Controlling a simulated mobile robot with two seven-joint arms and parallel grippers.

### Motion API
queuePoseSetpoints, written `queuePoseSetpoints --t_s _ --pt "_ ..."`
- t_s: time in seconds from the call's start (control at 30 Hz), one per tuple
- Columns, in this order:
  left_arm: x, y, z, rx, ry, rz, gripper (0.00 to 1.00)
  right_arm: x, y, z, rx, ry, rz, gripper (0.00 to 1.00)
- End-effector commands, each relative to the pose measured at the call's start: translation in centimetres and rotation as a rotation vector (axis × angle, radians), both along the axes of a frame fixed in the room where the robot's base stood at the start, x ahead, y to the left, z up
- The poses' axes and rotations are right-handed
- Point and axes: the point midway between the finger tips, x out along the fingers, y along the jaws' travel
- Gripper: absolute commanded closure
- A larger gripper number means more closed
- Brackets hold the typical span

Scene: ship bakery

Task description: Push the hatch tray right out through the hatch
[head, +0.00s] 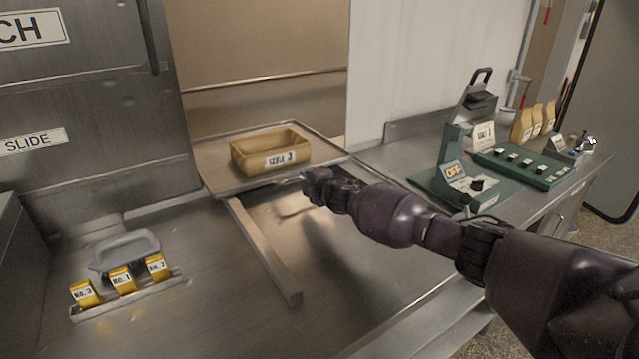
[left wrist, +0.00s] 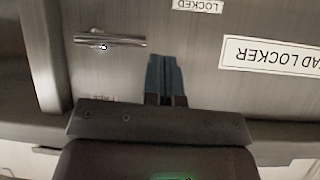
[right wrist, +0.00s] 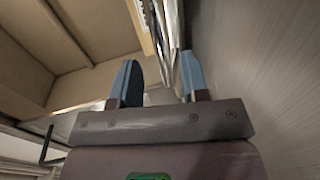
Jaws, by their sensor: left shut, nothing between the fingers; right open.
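The hatch tray (head: 215,178) is a flat metal tray lying in the hatch opening at the back of the steel counter. A tan box (head: 243,160) with a label ending in 3 sits on it. My right gripper (head: 290,181) is at the tray's near edge, in front of the box; its own forearm partly hides it. In the right wrist view the right gripper (right wrist: 160,82) is open, with a shiny metal edge showing between and beyond its fingers; contact is unclear. My left gripper (left wrist: 166,80) is shut and empty, in front of a metal locker front.
A raised guide bar (head: 265,250) runs from the tray toward me. A green scale-like device (head: 460,180) stands at right. The locker has a bar handle (left wrist: 110,41).

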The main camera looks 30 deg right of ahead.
Motion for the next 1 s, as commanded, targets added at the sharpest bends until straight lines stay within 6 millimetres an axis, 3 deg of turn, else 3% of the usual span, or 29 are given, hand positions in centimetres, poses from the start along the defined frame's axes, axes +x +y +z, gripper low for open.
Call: queuePoseSetpoints --t_s 0.2,0.43,1.0 --pt "0.5 0.0 1.4 0.000 -0.016 -0.002 1.00 -3.1 -0.2 0.8 -0.001 -0.001 0.001 0.59" --pt "1.0 -0.1 2.2 -0.001 -0.027 -0.004 1.00 -5.3 -0.4 1.1 0.000 0.000 0.000 0.59" --pt "1.1 -0.1 2.3 0.000 -0.030 -0.004 1.00 -6.1 -0.4 1.3 0.000 0.000 0.001 0.59"
